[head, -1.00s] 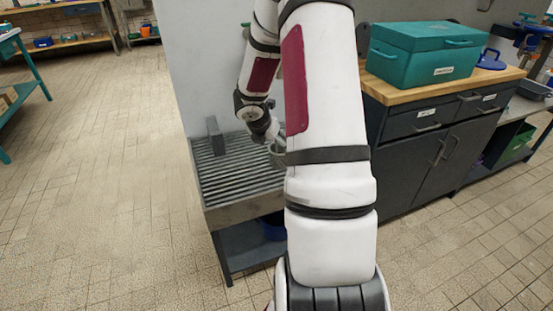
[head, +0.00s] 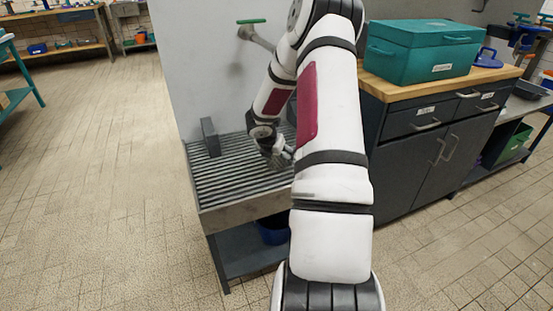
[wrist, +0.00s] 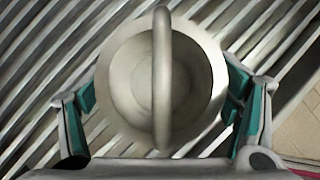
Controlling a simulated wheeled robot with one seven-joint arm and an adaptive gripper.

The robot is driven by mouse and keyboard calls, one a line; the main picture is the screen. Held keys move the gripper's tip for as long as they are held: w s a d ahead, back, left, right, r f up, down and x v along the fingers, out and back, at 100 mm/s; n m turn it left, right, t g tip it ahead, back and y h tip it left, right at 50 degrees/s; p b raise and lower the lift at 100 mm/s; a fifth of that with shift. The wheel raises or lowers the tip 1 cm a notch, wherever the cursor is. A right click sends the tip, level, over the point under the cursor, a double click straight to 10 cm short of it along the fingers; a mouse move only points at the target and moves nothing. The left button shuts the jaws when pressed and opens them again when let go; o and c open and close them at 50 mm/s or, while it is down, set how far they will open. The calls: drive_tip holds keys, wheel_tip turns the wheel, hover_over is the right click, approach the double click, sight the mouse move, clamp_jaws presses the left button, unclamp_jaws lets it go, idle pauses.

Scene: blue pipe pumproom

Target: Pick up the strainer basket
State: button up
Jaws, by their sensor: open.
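The strainer basket (wrist: 120,65) is a round, pale metal cup with an arched handle across its top. It fills the middle of the wrist view, over the slatted grate. My gripper (wrist: 162,100) is open, with one teal-padded finger on each side of the basket. The pads look close to the basket's wall; I cannot tell whether they touch it. In the head view my gripper (head: 281,158) is low over the grate, and my arm hides most or all of the basket there.
The slatted grate stand (head: 225,180) has a grey upright block (head: 210,137) at its back left. A blue bucket (head: 272,232) sits on its lower shelf. A dark cabinet (head: 425,165) with a teal box (head: 420,52) stands to the right. The tiled floor at left is clear.

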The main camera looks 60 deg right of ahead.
drive_tip(key=c, duration=1.1)
drive_tip(key=shift+c, duration=0.7)
